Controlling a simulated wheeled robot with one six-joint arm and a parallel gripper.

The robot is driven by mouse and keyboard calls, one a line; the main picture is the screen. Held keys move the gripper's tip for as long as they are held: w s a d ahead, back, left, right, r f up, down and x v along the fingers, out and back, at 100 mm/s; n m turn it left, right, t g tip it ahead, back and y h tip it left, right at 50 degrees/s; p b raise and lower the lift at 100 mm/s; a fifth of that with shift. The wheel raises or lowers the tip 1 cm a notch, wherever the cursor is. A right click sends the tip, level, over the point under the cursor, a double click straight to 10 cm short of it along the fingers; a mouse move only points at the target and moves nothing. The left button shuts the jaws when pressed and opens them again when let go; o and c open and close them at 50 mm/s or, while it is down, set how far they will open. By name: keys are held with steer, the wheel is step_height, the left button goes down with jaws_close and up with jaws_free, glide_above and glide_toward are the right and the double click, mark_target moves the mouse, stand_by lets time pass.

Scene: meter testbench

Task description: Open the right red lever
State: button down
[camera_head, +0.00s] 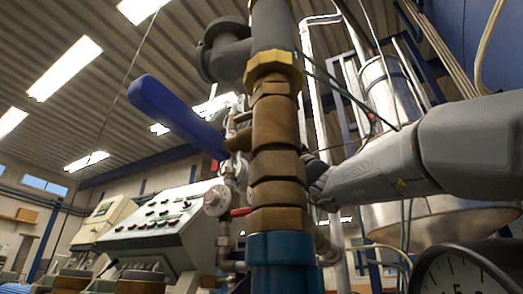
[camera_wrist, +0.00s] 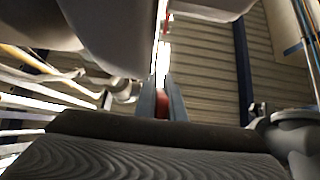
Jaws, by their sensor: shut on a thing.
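A red lever (camera_wrist: 161,104) shows as a small red patch between the two fingers of my gripper (camera_wrist: 163,95) in the wrist view. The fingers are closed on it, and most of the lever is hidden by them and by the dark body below. In the head view my arm comes in from the right, and its end passes behind the brass pipe fitting, so the fingertips are hidden. A short red handle (camera_head: 241,211) shows just left of the brass column. I cannot tell whether it is the lever in my fingers.
The brass pipe column (camera_head: 277,130) stands close in front, with a blue lever (camera_head: 178,115) reaching left. A control panel (camera_head: 155,222) is at left. A pressure gauge (camera_head: 465,275) is at lower right, and a metal tank (camera_head: 392,95) stands behind my arm.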

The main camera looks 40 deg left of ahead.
steer(key=c, duration=1.8)
jaws_free()
steer(key=shift+c, duration=0.2)
steer(key=shift+b+v, duration=0.45)
steer(key=shift+v, duration=3.5)
